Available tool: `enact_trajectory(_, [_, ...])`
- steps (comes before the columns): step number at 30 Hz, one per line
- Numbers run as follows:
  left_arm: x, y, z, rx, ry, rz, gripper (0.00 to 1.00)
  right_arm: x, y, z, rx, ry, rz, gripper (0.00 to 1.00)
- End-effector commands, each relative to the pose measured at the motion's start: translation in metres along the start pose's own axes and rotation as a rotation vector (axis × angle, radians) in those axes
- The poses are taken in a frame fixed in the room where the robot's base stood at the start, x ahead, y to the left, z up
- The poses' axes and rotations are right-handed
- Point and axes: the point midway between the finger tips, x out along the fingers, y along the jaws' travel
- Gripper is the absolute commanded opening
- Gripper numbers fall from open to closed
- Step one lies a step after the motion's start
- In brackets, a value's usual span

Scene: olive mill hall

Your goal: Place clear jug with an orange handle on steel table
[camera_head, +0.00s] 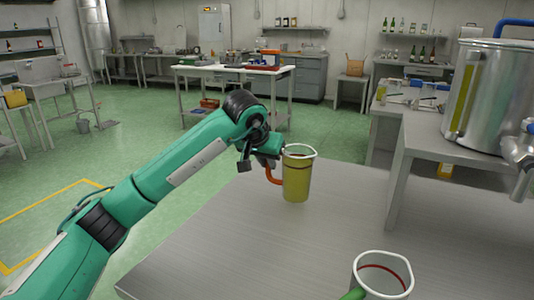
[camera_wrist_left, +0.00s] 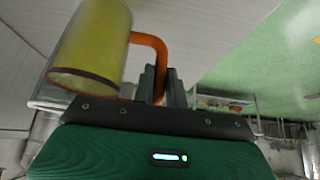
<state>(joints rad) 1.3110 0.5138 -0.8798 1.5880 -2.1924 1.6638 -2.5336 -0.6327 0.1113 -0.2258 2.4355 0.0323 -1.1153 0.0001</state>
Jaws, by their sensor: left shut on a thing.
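The clear jug (camera_head: 297,180) with an orange handle (camera_head: 273,175) is upright and looks yellow-green, as if holding oil. My left gripper (camera_head: 272,160) is shut on its handle, at the jug's left side. In the left wrist view the jug (camera_wrist_left: 92,45) is beside the gripper fingers (camera_wrist_left: 163,85), with the orange handle (camera_wrist_left: 150,42) between them. The jug shows over the far left part of the steel table (camera_head: 240,245); I cannot tell whether its base touches the top. My right gripper is not in view.
A second clear jug (camera_head: 382,278) with a green handle (camera_head: 353,294) stands at the table's near side. A raised steel stand (camera_head: 440,140) at the right bears a large steel tank (camera_head: 492,95). The tabletop between the jugs is clear.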

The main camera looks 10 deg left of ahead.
Motion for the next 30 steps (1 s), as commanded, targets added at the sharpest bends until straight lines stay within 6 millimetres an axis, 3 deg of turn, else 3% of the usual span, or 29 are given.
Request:
enact_trajectory(4, [0.014, 0.001, 0.01, 0.0, 0.0, 0.001, 0.0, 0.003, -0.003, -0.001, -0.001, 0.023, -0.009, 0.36])
enact_trajectory(15, [0.017, 0.0, 0.011, 0.0, 0.001, 0.0, 0.0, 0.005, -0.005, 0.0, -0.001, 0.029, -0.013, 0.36])
enact_trajectory(16, [0.017, 0.0, 0.011, 0.001, -0.001, 0.0, 0.2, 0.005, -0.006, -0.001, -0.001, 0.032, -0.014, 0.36])
enact_trajectory(18, [0.017, 0.0, 0.011, 0.001, -0.001, 0.0, 0.33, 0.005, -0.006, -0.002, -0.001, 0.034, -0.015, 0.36])
enact_trajectory(30, [0.011, 0.0, 0.009, 0.001, 0.001, 0.0, 0.35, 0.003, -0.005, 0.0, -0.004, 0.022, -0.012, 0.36])
